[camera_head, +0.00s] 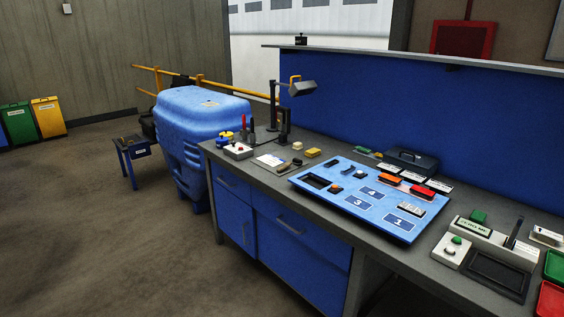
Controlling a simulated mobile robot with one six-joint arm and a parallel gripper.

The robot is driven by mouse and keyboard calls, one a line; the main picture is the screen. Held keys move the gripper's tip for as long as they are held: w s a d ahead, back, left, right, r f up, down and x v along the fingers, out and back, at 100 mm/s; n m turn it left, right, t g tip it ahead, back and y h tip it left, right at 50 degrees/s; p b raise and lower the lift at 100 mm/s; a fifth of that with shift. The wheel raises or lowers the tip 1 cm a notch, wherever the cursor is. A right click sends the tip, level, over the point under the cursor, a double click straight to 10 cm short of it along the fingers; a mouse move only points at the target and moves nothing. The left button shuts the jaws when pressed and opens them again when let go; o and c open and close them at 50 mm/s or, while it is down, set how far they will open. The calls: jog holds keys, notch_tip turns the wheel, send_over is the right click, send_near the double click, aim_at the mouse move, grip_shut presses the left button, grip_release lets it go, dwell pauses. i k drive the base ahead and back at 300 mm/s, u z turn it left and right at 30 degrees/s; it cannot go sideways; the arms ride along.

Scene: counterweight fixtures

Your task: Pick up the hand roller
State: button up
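I cannot pick out the hand roller for sure at this size. A small dark object with a brownish part (283,168) lies on the grey workbench (262,180), left of the blue board; its shape is too small to name. The blue board (327,201) lies on the bench top and has numbered fields, dark recesses and several small parts on it. My gripper is not in view.
A red-buttoned box (238,151), a desk lamp (302,88) and a yellow block (313,153) stand on the bench's left part. A black tray (497,276) and a red bin (552,300) are at right. Open floor (90,235) lies left.

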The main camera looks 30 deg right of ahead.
aim_at(298, 162)
jog(key=u, duration=0.4)
jog(key=i, duration=3.05)
jog(key=z, duration=0.1)
